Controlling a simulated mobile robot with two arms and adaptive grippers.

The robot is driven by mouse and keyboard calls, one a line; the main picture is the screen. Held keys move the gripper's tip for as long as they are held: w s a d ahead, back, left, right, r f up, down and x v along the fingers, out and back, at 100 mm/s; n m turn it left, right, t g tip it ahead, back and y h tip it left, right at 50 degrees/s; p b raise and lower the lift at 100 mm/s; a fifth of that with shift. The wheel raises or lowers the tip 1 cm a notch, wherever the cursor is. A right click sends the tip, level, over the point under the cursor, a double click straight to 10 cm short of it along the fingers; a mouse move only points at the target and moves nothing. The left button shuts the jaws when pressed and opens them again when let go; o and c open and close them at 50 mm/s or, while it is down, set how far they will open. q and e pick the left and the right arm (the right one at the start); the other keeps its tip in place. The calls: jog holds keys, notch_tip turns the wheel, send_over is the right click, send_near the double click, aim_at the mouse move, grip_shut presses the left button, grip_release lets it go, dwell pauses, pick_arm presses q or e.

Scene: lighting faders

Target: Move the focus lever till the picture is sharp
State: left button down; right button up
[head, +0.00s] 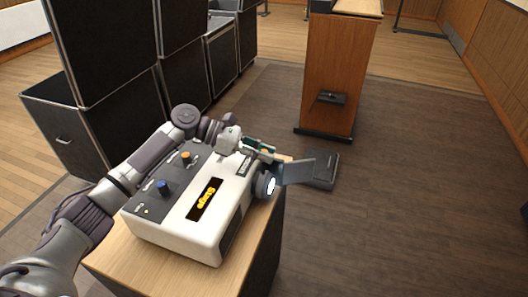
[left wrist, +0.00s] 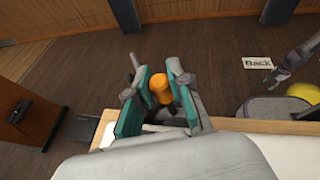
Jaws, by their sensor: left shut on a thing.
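The light-grey projector (head: 160,226) stands on a wooden-topped stand. My left gripper (head: 264,149) is above the lens end. In the left wrist view its teal-padded fingers (left wrist: 159,92) close around an orange knob (left wrist: 161,88), probably the focus lever's. The lever's lower part is hidden.
A grey flap (head: 297,170) sits just beyond the lens. A wooden lectern (head: 338,75) stands behind, with a dark box (head: 321,170) on the floor before it. Black cases (head: 105,45) stack at the left. A "Back" sign (left wrist: 257,62) shows at the right. The floor at right is clear.

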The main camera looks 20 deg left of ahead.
pick_arm(q)
jog(key=p, duration=0.1)
jog(key=s+p, duration=0.1)
jog(key=p, duration=0.1)
jog(key=shift+s+r+m+t, duration=0.15)
jog(key=shift+r+m+t, duration=0.1)
jog(key=shift+m+t, duration=0.05)
jog(key=shift+s+f+m+p, duration=0.2)
jog(key=shift+s+m+p, duration=0.05)
jog(key=shift+m+p, duration=0.05)
jog(key=c, duration=1)
grip_release()
jog(key=shift+a, duration=0.1)
jog(key=shift+c, duration=0.2)
jog(key=v, duration=1.1)
jog(key=shift+s+f, duration=0.1)
jog(key=shift+f, duration=0.1)
jog(key=shift+s+a+r, duration=0.15)
jog(key=shift+a+r, duration=0.05)
jog(key=shift+a, duration=0.25)
jog(key=shift+r, duration=0.1)
